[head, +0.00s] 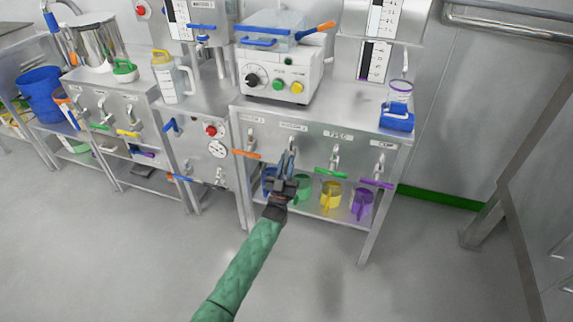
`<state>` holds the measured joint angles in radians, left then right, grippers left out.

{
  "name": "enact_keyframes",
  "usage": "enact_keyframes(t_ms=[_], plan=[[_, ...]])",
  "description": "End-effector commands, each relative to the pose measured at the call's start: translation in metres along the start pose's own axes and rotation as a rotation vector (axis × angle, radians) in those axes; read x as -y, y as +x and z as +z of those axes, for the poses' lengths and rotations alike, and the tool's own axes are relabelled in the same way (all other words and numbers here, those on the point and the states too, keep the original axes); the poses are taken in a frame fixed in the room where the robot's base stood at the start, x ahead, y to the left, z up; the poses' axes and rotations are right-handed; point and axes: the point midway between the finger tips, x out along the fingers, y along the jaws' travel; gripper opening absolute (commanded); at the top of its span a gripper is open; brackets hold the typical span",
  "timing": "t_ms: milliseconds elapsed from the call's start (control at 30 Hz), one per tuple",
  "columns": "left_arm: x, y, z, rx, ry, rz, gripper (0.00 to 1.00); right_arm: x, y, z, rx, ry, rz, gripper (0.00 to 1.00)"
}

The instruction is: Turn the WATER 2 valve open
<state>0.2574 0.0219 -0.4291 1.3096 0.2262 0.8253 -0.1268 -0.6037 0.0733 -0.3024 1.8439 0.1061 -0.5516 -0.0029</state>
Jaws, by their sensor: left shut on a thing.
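The WATER 2 valve (292,150) is the second tap from the left on the front of the right-hand steel bench; its small label is hard to read. My left gripper (287,172) reaches up to it from below and is shut on its handle. The gripper covers most of the handle, so its angle is hard to tell. My right gripper is not in view.
Taps with orange (246,154), green (330,174) and purple (377,184) handles flank the valve. Blue, green, yellow (331,196) and purple (361,205) jugs stand on the shelf below. The floor in front is clear.

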Motion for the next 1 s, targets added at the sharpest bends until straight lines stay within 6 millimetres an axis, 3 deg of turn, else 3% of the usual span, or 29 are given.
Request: enact_keyframes(t_ms=[367,400,500,833,1000], plan=[[0.0,-0.001,0.001,0.002,-0.003,-0.003,0.0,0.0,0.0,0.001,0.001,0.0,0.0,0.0],[0.0,-0.001,0.001,0.002,-0.003,-0.003,0.22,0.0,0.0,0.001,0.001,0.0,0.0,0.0],[0.0,-0.001,0.001,0.002,-0.003,-0.003,0.4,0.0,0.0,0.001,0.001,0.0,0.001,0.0],[0.0,-0.002,0.0,0.001,-0.003,-0.003,0.4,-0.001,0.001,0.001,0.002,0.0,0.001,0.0],[0.0,-0.013,0.001,0.002,-0.003,-0.003,0.4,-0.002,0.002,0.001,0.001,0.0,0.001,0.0]])
